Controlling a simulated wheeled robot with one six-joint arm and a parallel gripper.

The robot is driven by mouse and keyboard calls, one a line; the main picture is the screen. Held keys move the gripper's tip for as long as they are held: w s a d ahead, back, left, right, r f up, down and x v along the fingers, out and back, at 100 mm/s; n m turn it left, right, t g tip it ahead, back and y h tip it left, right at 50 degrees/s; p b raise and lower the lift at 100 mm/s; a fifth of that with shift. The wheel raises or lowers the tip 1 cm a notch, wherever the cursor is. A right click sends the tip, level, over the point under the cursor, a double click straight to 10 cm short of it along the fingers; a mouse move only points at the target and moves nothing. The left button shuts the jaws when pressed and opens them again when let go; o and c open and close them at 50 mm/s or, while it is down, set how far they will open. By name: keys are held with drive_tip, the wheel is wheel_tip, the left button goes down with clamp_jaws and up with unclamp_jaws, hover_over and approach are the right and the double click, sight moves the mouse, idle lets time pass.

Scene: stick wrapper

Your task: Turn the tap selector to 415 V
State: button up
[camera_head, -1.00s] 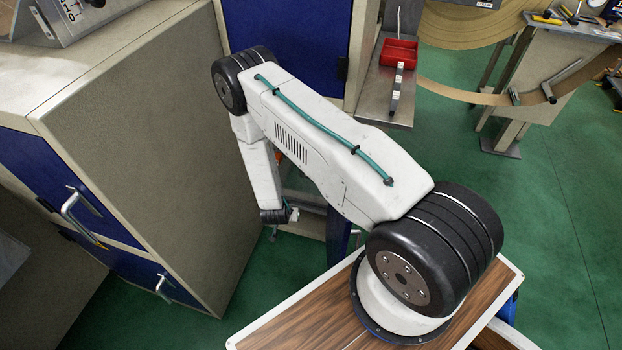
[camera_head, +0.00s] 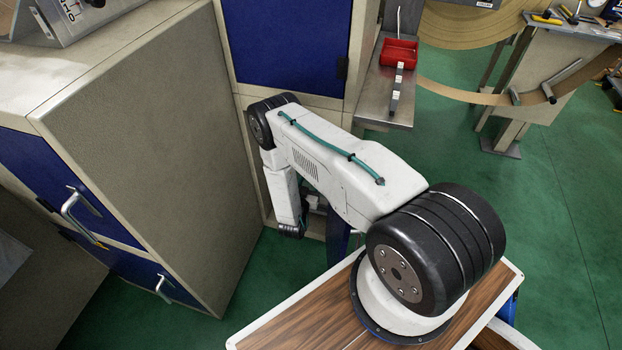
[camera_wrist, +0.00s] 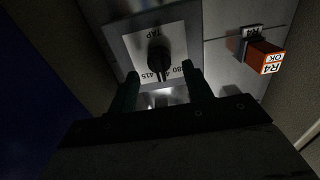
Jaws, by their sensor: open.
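The tap selector (camera_wrist: 160,58) is a dark knob on a pale plate marked TAP, in the upper middle of the wrist view. The numbers 415 and part of 380 show along the plate's edge nearest my gripper; another number is partly hidden by a finger. The knob's narrow grip points towards my gripper, close to 415, but its exact setting is too dark to tell. My gripper (camera_wrist: 160,76) is open, with one dark green finger on either side of the knob's near end. I cannot tell whether they touch it. In the head view my gripper is hidden.
Pale cabinet walls stand close on both sides in the wrist view. In the head view, a tall beige cabinet (camera_head: 150,130) stands left of my arm and a red bin (camera_head: 399,53) sits on a shelf.

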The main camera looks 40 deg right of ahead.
drive_tip(key=shift+x, duration=1.05)
drive_tip(key=c, duration=0.9)
drive_tip(key=shift+a, duration=0.1)
drive_tip(key=shift+c, duration=0.2)
drive_tip(key=shift+m, duration=0.3)
drive_tip(key=shift+s+f+m, duration=0.1)
drive_tip(key=shift+m, duration=1.95)
drive_tip(key=shift+s+m, duration=0.1)
drive_tip(key=shift+m, duration=1.95)
drive_tip(key=o, duration=0.9)
